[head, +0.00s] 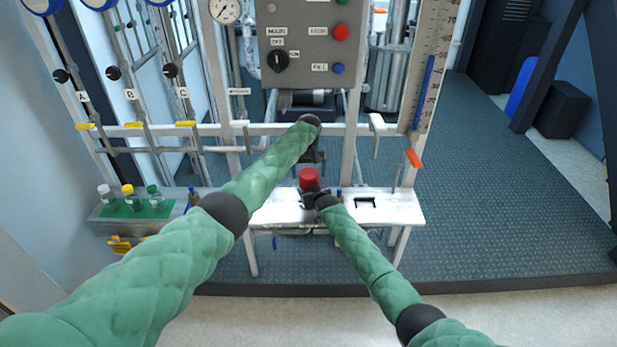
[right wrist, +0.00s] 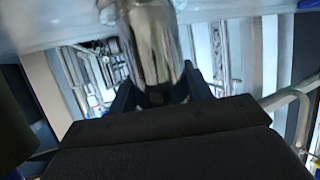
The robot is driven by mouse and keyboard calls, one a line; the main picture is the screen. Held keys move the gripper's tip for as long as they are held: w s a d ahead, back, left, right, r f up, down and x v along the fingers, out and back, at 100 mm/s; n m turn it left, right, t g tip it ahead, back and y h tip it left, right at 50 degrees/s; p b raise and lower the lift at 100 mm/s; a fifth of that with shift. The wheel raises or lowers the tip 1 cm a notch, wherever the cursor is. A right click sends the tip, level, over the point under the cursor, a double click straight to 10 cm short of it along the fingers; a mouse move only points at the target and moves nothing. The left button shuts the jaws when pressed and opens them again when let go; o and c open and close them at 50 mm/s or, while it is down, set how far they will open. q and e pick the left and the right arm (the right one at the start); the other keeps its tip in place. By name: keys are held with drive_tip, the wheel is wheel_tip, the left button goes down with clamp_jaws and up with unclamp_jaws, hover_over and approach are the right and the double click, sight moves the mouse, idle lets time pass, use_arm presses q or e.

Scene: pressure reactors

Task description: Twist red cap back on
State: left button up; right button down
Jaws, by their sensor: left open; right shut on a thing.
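The red cap (head: 309,179) shows in the head view above the white bench (head: 400,208), in front of the panel frame. My left gripper (head: 314,157) is open just above the cap, with its wrist pointing down. My right gripper (head: 312,197) is beside and below the cap. In the right wrist view its dark fingers (right wrist: 160,92) are shut on a shiny metal cylinder (right wrist: 153,45). The cap is not visible in that view. Whether the cap is seated on the cylinder cannot be told, since the right gripper hides the joint.
At the left, a green tray (head: 150,211) holds three small bottles with white, yellow and green caps. A grey control panel (head: 305,45) stands behind. A rail with valves (head: 130,125) crosses behind the bench. The bench's right end is mostly clear, with a dark slot (head: 366,203).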

use_arm(q)
drive_tip(key=shift+r, duration=0.15)
drive_tip(key=shift+c, duration=0.6)
drive_tip(key=shift+d+r+n, duration=0.2)
drive_tip(key=shift+r+n, duration=0.6)
drive_tip(key=shift+r, duration=0.15)
drive_tip(key=shift+a+r+n, duration=0.25)
drive_tip(key=shift+r+n, duration=0.55)
drive_tip(key=shift+n, duration=0.1)
drive_tip(key=shift+f, duration=4)
